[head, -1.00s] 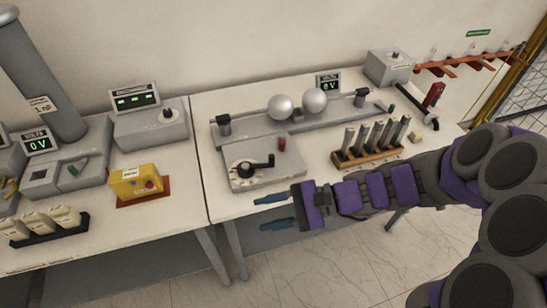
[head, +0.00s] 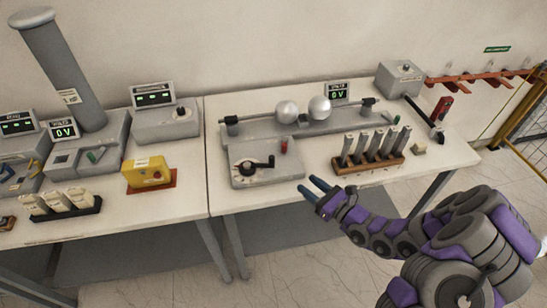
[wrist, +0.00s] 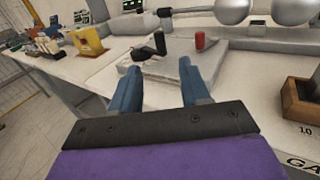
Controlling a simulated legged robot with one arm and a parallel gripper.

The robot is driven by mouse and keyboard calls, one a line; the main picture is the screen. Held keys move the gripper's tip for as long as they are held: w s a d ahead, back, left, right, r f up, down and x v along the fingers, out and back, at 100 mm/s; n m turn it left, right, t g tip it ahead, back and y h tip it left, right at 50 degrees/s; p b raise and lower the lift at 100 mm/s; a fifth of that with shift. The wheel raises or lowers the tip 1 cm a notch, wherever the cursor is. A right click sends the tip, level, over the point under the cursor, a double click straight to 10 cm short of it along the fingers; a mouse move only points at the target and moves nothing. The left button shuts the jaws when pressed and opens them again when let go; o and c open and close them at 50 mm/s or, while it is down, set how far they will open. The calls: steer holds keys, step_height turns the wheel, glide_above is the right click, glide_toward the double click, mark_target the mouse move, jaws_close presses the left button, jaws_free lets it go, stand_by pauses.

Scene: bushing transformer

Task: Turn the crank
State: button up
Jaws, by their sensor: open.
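A black crank (head: 256,163) sits on a dial on top of a low grey base plate (head: 268,180), near the front of the right table. It also shows in the wrist view (wrist: 152,46), ahead of my fingers and a little above them in the picture. A red knob (head: 284,146) stands on the same base, right of the crank. My gripper (head: 312,188) has blue fingers and is open and empty, to the right of and in front of the crank, apart from it. In the wrist view the two fingers (wrist: 157,82) are spread with a clear gap.
Two silver spheres (head: 303,110) on rods stand behind the crank base. A yellow box (head: 147,172) is on the left table. The tabletop between gripper and crank is clear.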

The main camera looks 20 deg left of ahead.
mark_target(274, 159)
steer(key=b+x, duration=0.2)
steer(key=x, duration=1.4)
steer(key=shift+s+a+f, duration=0.1)
steer(key=shift+s, duration=0.1)
steer(key=shift+w+a, duration=0.35)
steer(key=shift+a, duration=0.2)
steer(key=shift+c, duration=0.2)
jaws_close()
